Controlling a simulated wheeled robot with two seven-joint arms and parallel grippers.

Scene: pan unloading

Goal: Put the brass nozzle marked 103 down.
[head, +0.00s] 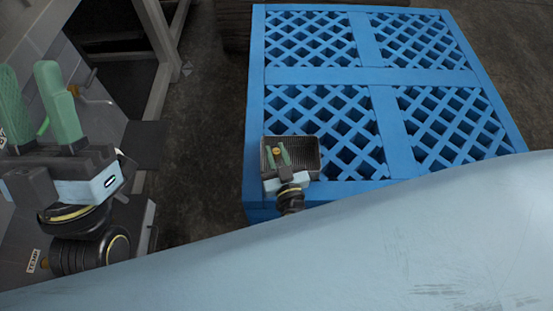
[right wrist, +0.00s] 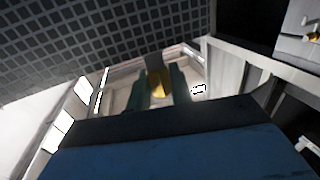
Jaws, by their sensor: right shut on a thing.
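The brass nozzle (head: 276,151) is a small yellow piece between the green fingers of my right gripper (head: 278,148). In the right wrist view the nozzle (right wrist: 159,84) shows as a gold shape between the two dark green fingers (right wrist: 160,80). Its number cannot be read. In the head view the right gripper is over a small dark grey bin (head: 312,158) at the near left corner of the blue lattice pallet (head: 375,76). Whether the nozzle touches the bin cannot be told. My left gripper (head: 37,85) is at the far left, its green fingers apart and empty.
Most of the pallet top is bare. Dark floor (head: 205,120) shows between them. A large pale blue surface covers the lower right.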

